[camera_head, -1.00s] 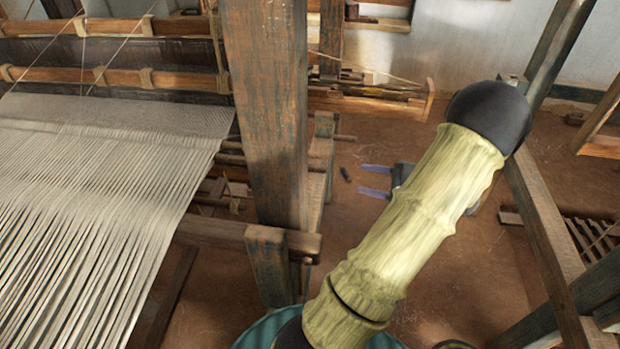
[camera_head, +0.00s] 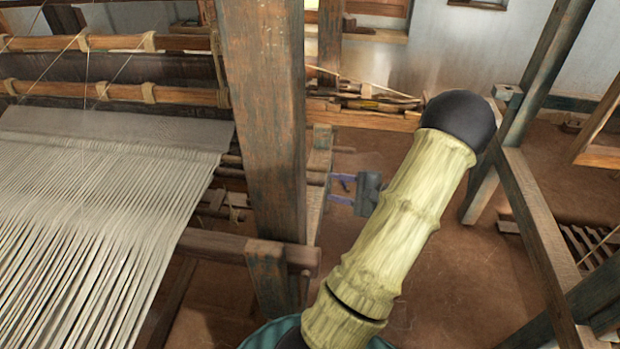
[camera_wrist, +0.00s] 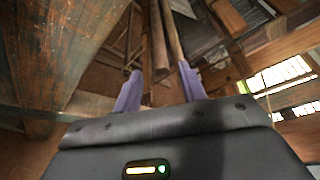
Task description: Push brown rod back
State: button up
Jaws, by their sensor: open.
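Several brown rods stick out sideways from the loom past the thick wooden post. One brown rod (camera_head: 316,178) ends close to my gripper (camera_head: 331,188), which points left at it from the right. In the wrist view, a brown rod (camera_wrist: 159,45) runs away between the two purple fingers of my gripper (camera_wrist: 160,72). A second, thinner rod (camera_wrist: 173,35) reaches toward the right fingertip. My gripper is open with nothing held. I cannot tell whether a finger touches a rod.
The thick wooden post (camera_head: 265,120) and a lower beam (camera_head: 215,245) stand left of my gripper. The white warp (camera_head: 90,210) spreads at far left. A wooden frame (camera_head: 535,235) stands at right. Bare brown floor (camera_head: 440,270) lies between.

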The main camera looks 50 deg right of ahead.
aim_at(309, 181)
jog(key=p+x, duration=0.2)
jog(key=x, duration=0.7)
grip_shut()
